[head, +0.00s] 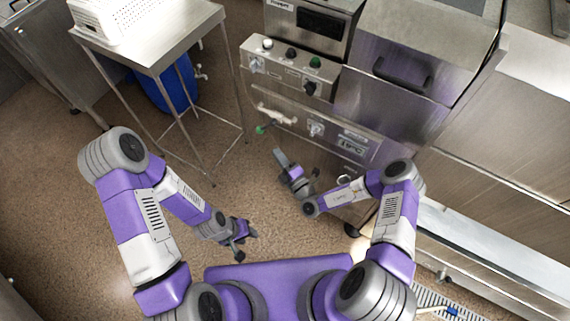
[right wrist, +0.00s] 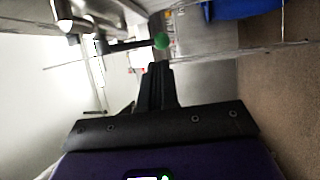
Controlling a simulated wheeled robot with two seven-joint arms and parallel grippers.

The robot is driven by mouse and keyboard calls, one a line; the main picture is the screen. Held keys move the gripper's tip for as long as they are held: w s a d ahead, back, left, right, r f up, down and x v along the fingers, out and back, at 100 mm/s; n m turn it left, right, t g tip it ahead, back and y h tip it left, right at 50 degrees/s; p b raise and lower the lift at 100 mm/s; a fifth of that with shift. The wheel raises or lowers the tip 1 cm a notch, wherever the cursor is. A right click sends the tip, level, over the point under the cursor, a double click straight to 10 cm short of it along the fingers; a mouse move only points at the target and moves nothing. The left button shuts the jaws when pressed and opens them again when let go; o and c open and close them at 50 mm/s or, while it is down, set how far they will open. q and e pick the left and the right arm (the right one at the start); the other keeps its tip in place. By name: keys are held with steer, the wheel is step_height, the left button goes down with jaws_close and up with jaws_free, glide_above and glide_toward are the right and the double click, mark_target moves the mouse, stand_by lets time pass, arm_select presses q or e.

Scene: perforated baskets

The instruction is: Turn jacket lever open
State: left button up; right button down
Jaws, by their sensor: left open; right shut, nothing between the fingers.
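A lever with a green ball tip (head: 261,129) sticks out from the lower front of the steel cooking unit (head: 345,117). In the right wrist view its green ball (right wrist: 161,40) lies just beyond my fingertips, with a dark rod running left from it. My right gripper (head: 281,156) is shut and empty, below and right of the ball in the head view. It appears apart from the lever; the exact gap cannot be told. My left gripper (head: 248,246) is open and empty over the floor, well away from the lever.
A control panel (head: 290,65) with knobs sits above the lever. A steel table (head: 160,40) with a white perforated basket (head: 112,18) stands at the upper left, a blue container (head: 172,85) beneath it. Open floor lies between the table and my arms.

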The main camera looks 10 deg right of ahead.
mark_target(262, 132)
steer(key=b+x, duration=0.1)
steer(key=x, duration=0.6)
steer(key=shift+w+a+r, duration=0.1)
steer(key=shift+w, duration=0.15)
